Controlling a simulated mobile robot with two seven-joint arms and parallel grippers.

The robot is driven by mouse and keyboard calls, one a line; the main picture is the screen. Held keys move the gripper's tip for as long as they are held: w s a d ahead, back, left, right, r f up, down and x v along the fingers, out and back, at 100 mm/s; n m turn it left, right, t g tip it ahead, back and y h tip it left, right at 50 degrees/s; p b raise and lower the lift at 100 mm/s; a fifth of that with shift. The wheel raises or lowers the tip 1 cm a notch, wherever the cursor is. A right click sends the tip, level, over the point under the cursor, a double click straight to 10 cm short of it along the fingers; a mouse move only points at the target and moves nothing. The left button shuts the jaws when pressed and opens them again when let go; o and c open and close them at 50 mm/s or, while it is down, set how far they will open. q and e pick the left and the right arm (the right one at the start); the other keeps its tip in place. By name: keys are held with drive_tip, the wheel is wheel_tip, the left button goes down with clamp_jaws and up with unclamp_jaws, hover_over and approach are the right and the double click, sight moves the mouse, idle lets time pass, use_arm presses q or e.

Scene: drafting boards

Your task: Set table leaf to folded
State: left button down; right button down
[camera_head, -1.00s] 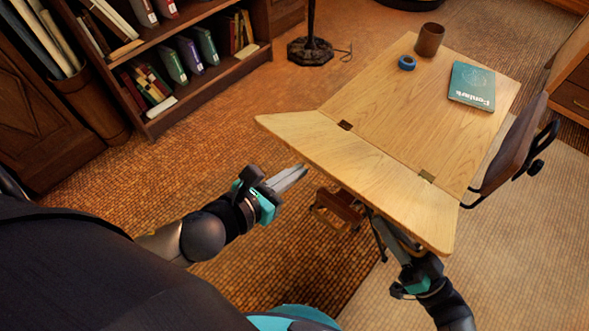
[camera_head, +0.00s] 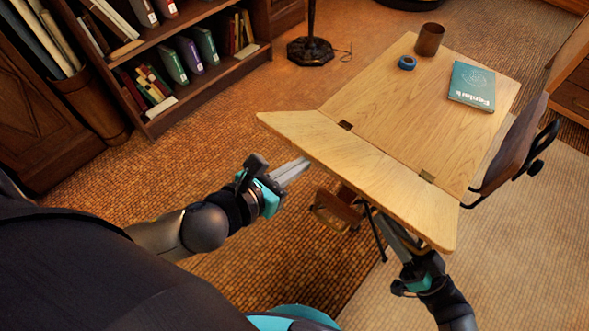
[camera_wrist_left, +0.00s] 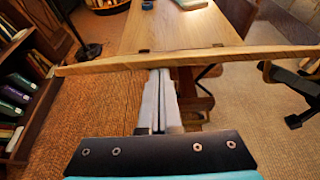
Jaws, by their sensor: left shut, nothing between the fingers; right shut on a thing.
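The table leaf (camera_head: 370,165) is a pale wooden flap hinged along the near side of the table top (camera_head: 420,90). It sticks out toward me, tilted a little down from the top. In the left wrist view the leaf's edge (camera_wrist_left: 230,55) runs across the picture, just beyond my fingertips. My left gripper (camera_head: 305,161) is shut and empty, close to the leaf's near edge. My right gripper (camera_head: 388,222) is at the leaf's near edge toward the right end, shut on the leaf; its fingertips are partly hidden beneath it.
A brown cup (camera_head: 429,40), a blue tape roll (camera_head: 407,62) and a teal book (camera_head: 472,85) lie on the table top. A chair (camera_head: 512,145) stands close at the right. A bookshelf (camera_head: 150,125) and a lamp base (camera_head: 310,50) are at the left and back.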

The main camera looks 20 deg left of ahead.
use_arm(q)
drive_tip(key=shift+w+r, duration=0.25)
drive_tip(key=shift+r, duration=0.35)
use_arm(e)
drive_tip(key=c, duration=1.1)
unclamp_jaws()
drive_tip(key=shift+s+a+f, duration=0.2)
drive_tip(key=shift+s+f, duration=0.05)
drive_tip(key=shift+s, duration=0.15)
use_arm(q)
drive_tip(key=shift+s+f, duration=0.1)
drive_tip(key=shift+f, duration=0.05)
use_arm(e)
drive_tip(key=shift+o, duration=0.9)
drive_tip(key=shift+d, duration=0.1)
drive_tip(key=shift+w, duration=0.1)
